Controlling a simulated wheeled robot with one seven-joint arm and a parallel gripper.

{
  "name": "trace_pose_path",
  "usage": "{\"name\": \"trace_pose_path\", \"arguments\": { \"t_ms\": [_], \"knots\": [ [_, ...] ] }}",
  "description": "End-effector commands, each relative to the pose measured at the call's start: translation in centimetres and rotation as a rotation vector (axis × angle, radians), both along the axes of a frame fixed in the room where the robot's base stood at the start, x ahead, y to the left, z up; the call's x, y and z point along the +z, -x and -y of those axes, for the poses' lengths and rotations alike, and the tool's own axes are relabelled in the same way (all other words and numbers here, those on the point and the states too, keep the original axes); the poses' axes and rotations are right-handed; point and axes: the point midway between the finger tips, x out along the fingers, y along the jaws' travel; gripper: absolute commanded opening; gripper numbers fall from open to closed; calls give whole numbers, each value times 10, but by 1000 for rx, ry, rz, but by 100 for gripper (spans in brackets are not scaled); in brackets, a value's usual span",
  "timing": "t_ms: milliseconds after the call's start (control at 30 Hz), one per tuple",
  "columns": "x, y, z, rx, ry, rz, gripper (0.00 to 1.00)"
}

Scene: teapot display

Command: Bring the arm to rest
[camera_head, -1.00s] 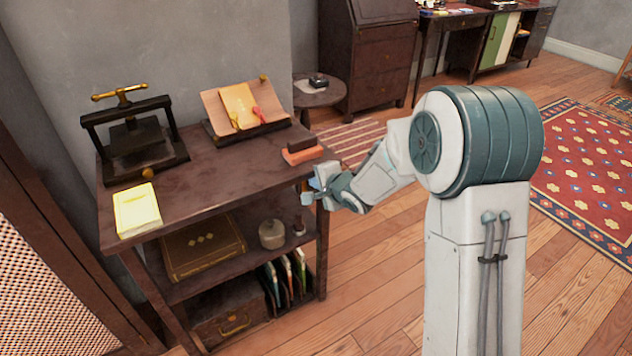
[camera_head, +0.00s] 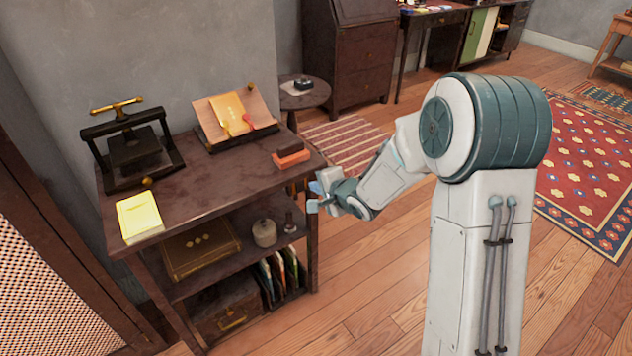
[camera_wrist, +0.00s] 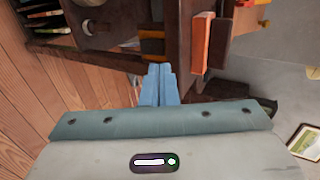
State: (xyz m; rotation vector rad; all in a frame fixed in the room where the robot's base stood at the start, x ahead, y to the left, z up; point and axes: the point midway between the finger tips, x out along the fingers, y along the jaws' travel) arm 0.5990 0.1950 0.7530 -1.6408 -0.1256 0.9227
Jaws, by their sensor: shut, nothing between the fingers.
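My gripper (camera_head: 316,197) is beside the right end of the dark wooden shelf table (camera_head: 220,178), a little below the level of its top. The arm is bent, with the forearm reaching left and down from the shoulder. In the wrist view the two blue fingers (camera_wrist: 160,84) are together with nothing between them. The fingers point toward the table's end; I cannot tell from these views whether they touch it.
On the table top are a black press (camera_head: 133,150), a yellow booklet (camera_head: 139,216), a book stand (camera_head: 236,115) and an orange-red block (camera_head: 291,157) near the gripper. Lower shelves hold a box (camera_head: 201,248) and a jar (camera_head: 264,232). Floor to the right is clear.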

Motion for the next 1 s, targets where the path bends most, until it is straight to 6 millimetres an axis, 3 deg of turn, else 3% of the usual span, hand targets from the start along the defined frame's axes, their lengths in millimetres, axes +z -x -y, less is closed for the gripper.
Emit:
{"name": "trace_pose_path", "arguments": {
  "t_ms": [567, 667, 767, 1000],
  "knots": [
    [5, 0, 7, -7, 21, 5, 0],
    [25, 3, 21, -15, 109, 28, 0],
    [58, 11, 49, -25, 269, 55, 0],
    [141, 66, 128, 11, 702, 15, 0]
  ]
}}
